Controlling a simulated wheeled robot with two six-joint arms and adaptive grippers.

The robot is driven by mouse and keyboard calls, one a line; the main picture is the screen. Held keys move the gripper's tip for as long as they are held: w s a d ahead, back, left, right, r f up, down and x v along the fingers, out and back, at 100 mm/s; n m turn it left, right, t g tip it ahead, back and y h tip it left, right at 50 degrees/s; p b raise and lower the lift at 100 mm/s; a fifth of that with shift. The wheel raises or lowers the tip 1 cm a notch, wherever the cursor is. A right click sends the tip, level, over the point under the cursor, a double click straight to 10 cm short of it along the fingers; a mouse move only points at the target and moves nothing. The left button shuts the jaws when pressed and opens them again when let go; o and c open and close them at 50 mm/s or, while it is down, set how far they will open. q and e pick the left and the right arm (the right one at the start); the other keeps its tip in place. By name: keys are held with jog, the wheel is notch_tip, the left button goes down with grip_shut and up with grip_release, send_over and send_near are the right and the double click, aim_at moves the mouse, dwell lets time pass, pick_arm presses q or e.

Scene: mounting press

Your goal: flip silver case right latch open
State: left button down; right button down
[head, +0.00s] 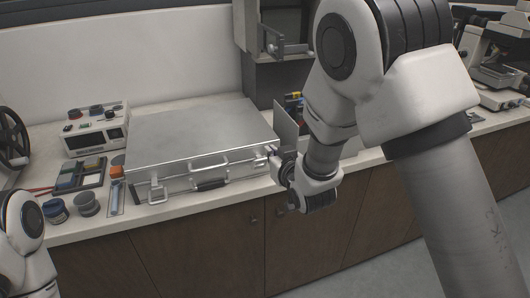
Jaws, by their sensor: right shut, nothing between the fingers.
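The silver case (195,137) lies closed on the white counter, its front facing me. The left latch (157,190) shows on the front left and hangs out from the face. My right gripper (271,154) is shut at the case's front right corner, by the right latch. The gripper hides most of that latch, so I cannot tell its position or whether they touch. Of my left arm only links show at the lower left; its gripper is out of view.
A white device with knobs (95,130) stands left of the case. Small jars (87,203) and a dark tray (80,174) lie on the counter left of it. A holder with bottles (293,105) stands behind my right arm. A microscope (497,60) is at the far right.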

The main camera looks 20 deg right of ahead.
aim_at(258, 150)
jog(key=p+x, duration=0.2)
jog(key=x, duration=0.8)
jog(key=s+f, duration=0.1)
jog(key=s+f+p, duration=0.1)
jog(key=f, duration=0.1)
jog(key=shift+s+d+f, duration=0.1)
jog(key=shift+s+d, duration=0.05)
jog(key=shift+s, duration=0.2)
